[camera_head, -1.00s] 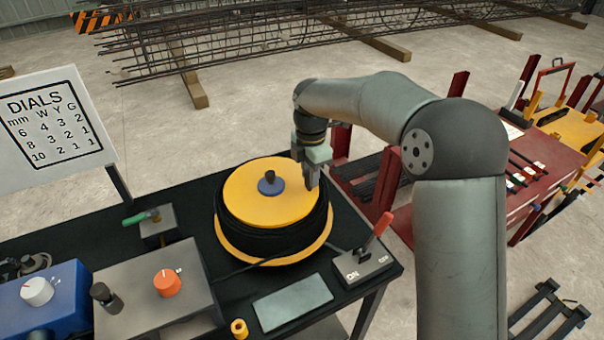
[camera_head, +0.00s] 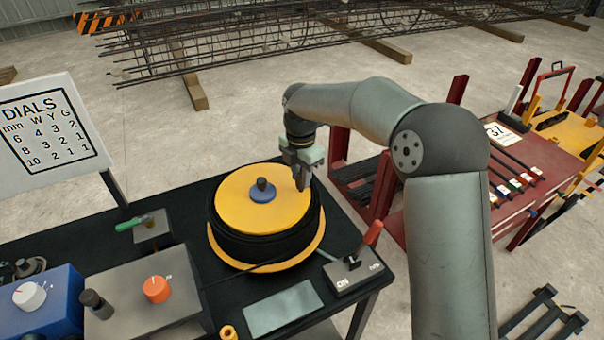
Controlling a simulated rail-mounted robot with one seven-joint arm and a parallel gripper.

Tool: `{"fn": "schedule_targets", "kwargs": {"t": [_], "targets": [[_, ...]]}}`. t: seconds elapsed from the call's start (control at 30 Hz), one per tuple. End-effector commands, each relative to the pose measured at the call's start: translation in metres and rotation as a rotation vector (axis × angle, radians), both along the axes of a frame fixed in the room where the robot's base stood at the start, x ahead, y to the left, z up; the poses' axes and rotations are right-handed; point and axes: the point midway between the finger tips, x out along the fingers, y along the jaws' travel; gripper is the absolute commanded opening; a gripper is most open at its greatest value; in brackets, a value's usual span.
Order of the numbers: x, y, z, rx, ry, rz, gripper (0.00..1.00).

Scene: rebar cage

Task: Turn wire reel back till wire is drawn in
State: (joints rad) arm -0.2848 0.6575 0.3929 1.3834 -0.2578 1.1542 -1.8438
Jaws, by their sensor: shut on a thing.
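The wire reel (camera_head: 238,198) has a yellow top disc, a blue hub with a dark knob (camera_head: 263,184), and a thick band of black wire (camera_head: 262,247) wound below the disc. It lies flat on the black bench. My gripper (camera_head: 301,180) points down at the right edge of the yellow disc and is shut on the reel there. The exact part between the fingers is too small to tell. A thin dark line of wire (camera_head: 225,279) runs from the front of the reel to the left, towards the grey box.
A red-handled switch (camera_head: 353,273) stands close at the reel's right front. A grey box with an orange dial (camera_head: 157,289), a blue box (camera_head: 40,308) and a green-handled block (camera_head: 150,229) stand left. A grey plate (camera_head: 283,308) lies in front. A red rack (camera_head: 520,165) stands right.

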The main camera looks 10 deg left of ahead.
Motion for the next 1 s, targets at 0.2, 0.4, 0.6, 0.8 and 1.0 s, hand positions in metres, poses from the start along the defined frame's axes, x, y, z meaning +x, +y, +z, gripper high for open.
{"fn": "schedule_targets", "kwargs": {"t": [0.2, 0.4, 0.6, 0.8, 1.0], "targets": [[0.002, 0.001, 0.003, 0.005, -0.009, 0.004, 0.0], [0.001, 0.001, 0.002, 0.004, -0.007, 0.003, 0.46], [0.001, 0.001, 0.002, 0.002, -0.005, 0.002, 0.46], [0.002, 0.001, 0.021, 0.004, -0.009, 0.001, 0.46], [0.001, 0.001, 0.066, 0.006, -0.01, 0.001, 0.46]]}}
